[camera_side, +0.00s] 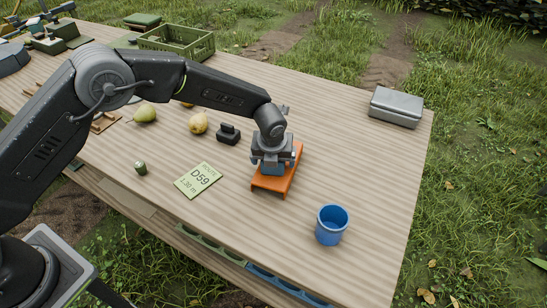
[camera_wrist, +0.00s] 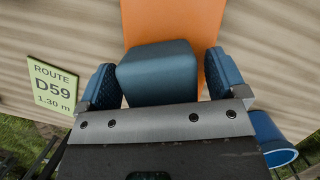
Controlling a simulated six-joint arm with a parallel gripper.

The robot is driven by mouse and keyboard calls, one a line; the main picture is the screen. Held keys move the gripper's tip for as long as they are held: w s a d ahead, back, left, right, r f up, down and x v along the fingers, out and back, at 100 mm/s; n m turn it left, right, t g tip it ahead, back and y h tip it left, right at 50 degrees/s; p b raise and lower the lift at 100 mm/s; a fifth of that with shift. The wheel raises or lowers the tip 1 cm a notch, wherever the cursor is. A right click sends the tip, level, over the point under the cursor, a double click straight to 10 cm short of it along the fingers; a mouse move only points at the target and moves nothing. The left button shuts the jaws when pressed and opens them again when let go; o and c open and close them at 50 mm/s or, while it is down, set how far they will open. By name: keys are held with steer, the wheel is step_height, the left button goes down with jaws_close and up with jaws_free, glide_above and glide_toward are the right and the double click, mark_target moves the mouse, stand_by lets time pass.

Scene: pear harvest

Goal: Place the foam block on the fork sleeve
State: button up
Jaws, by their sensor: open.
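The foam block (camera_wrist: 158,72) is blue-grey and sits between the two fingers of my gripper (camera_wrist: 163,80) in the wrist view. My gripper is open, with a narrow gap visible on each side of the block. The orange fork sleeve (camera_wrist: 172,20) runs under and beyond the block. In the side view the fork sleeve (camera_side: 271,184) lies on the table, and my gripper (camera_side: 272,160) points down over it. The foam block (camera_side: 272,169) shows low between the fingers, on the sleeve as far as I can see. Its underside is hidden.
A blue cup (camera_side: 331,226) stands to the right front of the sleeve. A green route card (camera_side: 198,180) lies to the left. A black block (camera_side: 228,134) and pears (camera_side: 198,123) are behind left. A metal box (camera_side: 396,107) sits at the far right edge.

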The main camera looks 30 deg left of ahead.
steer(key=v, duration=1.2)
steer(key=shift+r, duration=0.15)
steer(key=s+a+r+n+t, duration=0.1)
steer(key=s+a+r+n, duration=1.2)
steer(key=r+n, duration=0.3)
steer(key=s+a+n, duration=0.2)
steer(key=s+n, duration=0.5)
steer(key=s, duration=0.1)
steer(key=s+a+n+t+h, duration=0.1)
steer(key=s+a+n, duration=0.2)
steer(key=s+n, duration=0.5)
steer(key=shift+s+f, duration=0.45)
